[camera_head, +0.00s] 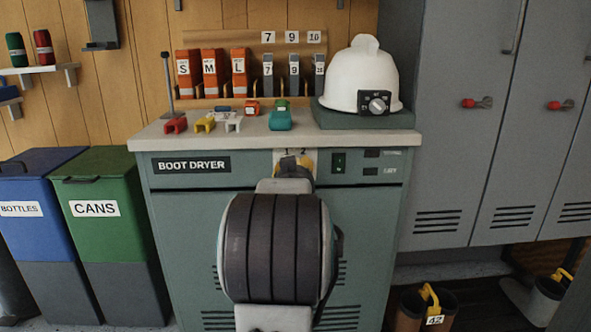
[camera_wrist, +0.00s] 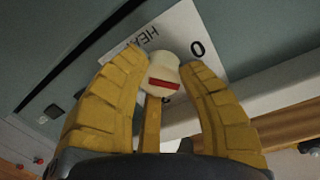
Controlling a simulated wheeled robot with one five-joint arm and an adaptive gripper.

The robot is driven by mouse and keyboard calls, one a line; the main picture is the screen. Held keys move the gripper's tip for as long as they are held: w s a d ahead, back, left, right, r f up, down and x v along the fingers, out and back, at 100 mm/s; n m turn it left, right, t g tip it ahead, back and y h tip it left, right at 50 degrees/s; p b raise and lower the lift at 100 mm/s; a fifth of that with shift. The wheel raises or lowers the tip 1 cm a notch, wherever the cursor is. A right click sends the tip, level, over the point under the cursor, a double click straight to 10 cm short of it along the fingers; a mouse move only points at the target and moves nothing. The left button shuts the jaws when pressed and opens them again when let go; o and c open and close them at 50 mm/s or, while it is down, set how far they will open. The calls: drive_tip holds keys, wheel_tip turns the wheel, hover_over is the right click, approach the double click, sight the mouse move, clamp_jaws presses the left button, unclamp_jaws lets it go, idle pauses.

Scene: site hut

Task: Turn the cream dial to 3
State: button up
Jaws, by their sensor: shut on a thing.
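I cannot tell which number the red mark points to. In the head view the plate (camera_head: 282,155) shows 1 and 2 above my yellow gripper (camera_head: 308,160); my arm hides the dial.
The dial is on the front of the green boot dryer (camera_head: 190,200). A dark switch (camera_head: 339,162) is just right of my gripper. A white helmet (camera_head: 362,75) and small coloured items stand on the top. Bins (camera_head: 110,220) stand left, grey lockers (camera_head: 450,130) right.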

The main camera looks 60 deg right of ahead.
drive_tip(key=shift+r, duration=0.3)
drive_tip(key=o, duration=0.8)
drive_tip(key=shift+w, duration=0.1)
drive_tip(key=shift+o, duration=0.6)
drive_tip(key=shift+f, duration=0.15)
drive_tip(key=v, duration=1.2)
